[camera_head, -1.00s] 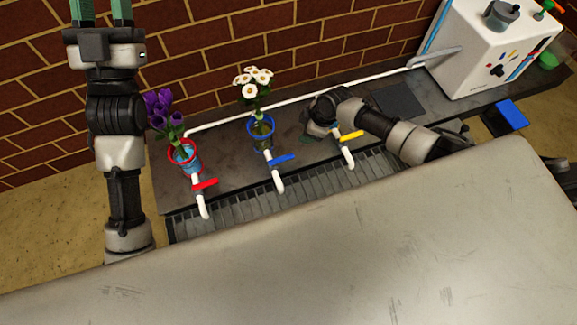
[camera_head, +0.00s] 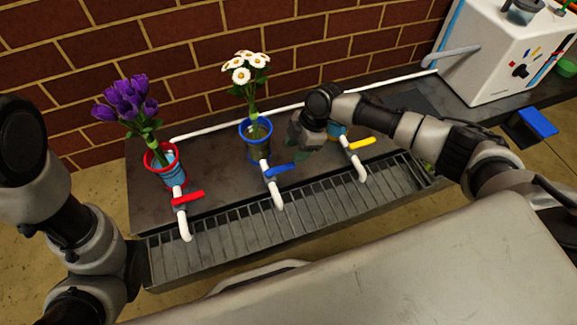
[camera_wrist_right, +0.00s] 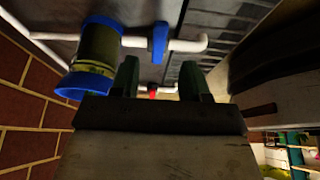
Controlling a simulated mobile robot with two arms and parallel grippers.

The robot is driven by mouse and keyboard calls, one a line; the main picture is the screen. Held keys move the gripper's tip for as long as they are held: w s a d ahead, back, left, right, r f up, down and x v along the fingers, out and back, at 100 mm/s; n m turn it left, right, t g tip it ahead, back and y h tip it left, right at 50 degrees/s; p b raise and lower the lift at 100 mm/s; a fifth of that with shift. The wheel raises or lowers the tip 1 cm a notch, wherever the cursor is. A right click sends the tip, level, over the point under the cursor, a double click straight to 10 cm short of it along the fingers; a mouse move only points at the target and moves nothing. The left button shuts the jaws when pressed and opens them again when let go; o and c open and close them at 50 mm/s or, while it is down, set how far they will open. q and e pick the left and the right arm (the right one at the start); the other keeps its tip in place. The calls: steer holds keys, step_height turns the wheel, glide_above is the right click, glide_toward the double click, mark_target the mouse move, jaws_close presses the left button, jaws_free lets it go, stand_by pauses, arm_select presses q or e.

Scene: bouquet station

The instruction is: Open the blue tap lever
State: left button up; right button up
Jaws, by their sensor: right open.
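The blue tap lever (camera_head: 280,171) sits on the middle white tap pipe (camera_head: 277,195) and points out sideways to the right. It also shows in the right wrist view (camera_wrist_right: 159,42), just beyond my fingertips. My right gripper (camera_head: 299,143) is beside the lever, above and a little right of it in the head view. In the right wrist view its two green fingers (camera_wrist_right: 161,80) are apart with nothing held between them. I cannot tell whether a finger touches the lever. My left arm is at the left edge, and its gripper is out of view.
The blue-rimmed vase (camera_head: 246,133) with white flowers stands behind the blue lever. The red lever (camera_head: 188,197) and purple-flower vase (camera_head: 172,176) are left; the yellow lever (camera_head: 362,143) is right. A drain grate (camera_head: 235,226) runs in front. A white machine (camera_head: 500,60) stands at right.

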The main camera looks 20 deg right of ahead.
mark_target(287, 166)
steer(key=b+x, duration=0.3)
steer(key=x, duration=0.3)
steer(key=shift+f, duration=0.15)
jaws_close()
